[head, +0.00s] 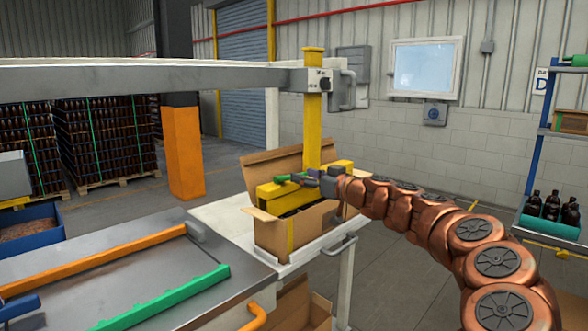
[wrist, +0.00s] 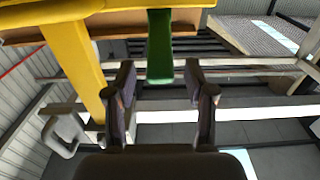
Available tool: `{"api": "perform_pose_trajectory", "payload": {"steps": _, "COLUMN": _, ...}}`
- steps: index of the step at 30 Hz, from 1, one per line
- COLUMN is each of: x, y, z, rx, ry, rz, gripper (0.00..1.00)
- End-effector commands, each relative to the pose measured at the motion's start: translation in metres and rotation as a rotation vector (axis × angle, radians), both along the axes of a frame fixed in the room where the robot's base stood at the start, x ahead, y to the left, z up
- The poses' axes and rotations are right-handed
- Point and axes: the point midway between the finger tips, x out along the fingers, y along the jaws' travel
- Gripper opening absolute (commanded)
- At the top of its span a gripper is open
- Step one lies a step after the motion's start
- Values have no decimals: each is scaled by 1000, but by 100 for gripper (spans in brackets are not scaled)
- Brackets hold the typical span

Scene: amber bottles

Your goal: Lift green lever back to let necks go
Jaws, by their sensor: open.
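The green lever (wrist: 159,45) hangs in the upper middle of the wrist view, its lower end between my two fingertips with a gap on both sides. In the head view the lever (head: 284,178) is a small green bar at the front of the yellow gripping head (head: 268,193). My gripper (wrist: 159,72) is open, with a finger on each side of the lever; in the head view it (head: 300,179) is at the head's near side. The yellow head sits in the mouth of an open carton (head: 270,234) under a yellow column (head: 313,120). The bottle necks are hidden.
The carton stands on a white table (head: 228,222) with a rail handle (head: 340,244). A grey beam (head: 150,80) crosses above. A conveyor with orange and green guide rails (head: 165,298) is at the front left. Bottles stand on a blue shelf (head: 545,229) at right.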

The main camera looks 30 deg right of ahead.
Motion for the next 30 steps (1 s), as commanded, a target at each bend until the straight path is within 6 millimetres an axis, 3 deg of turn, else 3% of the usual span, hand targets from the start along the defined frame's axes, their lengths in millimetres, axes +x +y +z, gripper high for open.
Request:
{"api": "perform_pose_trajectory", "payload": {"steps": 3, "x": 18, "y": 5, "z": 2, "rx": -1, "ry": 3, "rz": 2, "gripper": 54}}
{"api": "perform_pose_trajectory", "payload": {"steps": 9, "x": 35, "y": 8, "z": 2, "rx": -2, "ry": 1, "rz": 0, "gripper": 54}}
{"api": "perform_pose_trajectory", "payload": {"steps": 21, "x": 42, "y": 10, "z": 1, "rx": -2, "ry": 0, "rz": 1, "gripper": 54}}
{"api": "perform_pose_trajectory", "payload": {"steps": 30, "x": 42, "y": 10, "z": 1, "rx": -2, "ry": 0, "rz": 1, "gripper": 25}}
